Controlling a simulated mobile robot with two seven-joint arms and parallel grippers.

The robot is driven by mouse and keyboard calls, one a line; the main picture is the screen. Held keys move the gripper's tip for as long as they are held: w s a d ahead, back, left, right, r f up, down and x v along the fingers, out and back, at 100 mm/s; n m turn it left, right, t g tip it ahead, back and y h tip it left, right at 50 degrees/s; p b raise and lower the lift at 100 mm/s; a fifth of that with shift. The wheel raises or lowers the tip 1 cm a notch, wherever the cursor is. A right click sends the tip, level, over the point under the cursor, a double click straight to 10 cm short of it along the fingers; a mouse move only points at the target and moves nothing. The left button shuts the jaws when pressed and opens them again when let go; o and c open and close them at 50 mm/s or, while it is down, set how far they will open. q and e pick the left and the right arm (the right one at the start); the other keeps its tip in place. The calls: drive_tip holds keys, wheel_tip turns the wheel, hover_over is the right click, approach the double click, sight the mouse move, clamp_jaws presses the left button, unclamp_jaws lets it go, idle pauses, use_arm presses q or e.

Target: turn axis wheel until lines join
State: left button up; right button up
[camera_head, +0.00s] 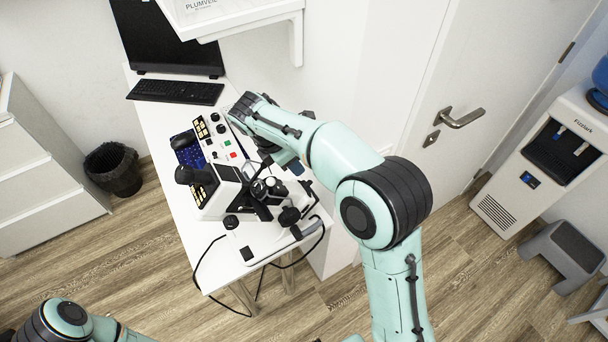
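A white and black eye-test instrument (221,197) stands on the narrow white table (165,125). It has several dark round knobs and an eyepiece-like part (268,188) on its right. I cannot tell which round part is the axis wheel, and no lines are readable from here. My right arm reaches over the table from the right. My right gripper (288,163) is low beside the instrument, at its upper right. Its fingertips are small and partly hidden, so I cannot see whether they are open or touch anything. My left arm shows at the bottom left; its gripper is outside the view.
A white panel with coloured buttons (228,147), a blue pad (187,153), a keyboard (175,92) and a monitor (165,35) share the table. A wall shelf (245,18) juts over it. A black cable (196,270) hangs off the front. A bin (113,169) stands left.

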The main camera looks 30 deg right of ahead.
sight(308, 182)
drive_tip(key=b+x, duration=0.1)
drive_tip(key=x, duration=0.9)
drive_tip(key=shift+s+f, duration=0.1)
drive_tip(key=shift+s, duration=0.05)
use_arm(q)
drive_tip(key=shift+s+f, duration=0.75)
drive_tip(key=shift+f, duration=0.25)
use_arm(e)
drive_tip(key=shift+d+f, duration=0.2)
drive_tip(key=shift+f, duration=0.4)
clamp_jaws()
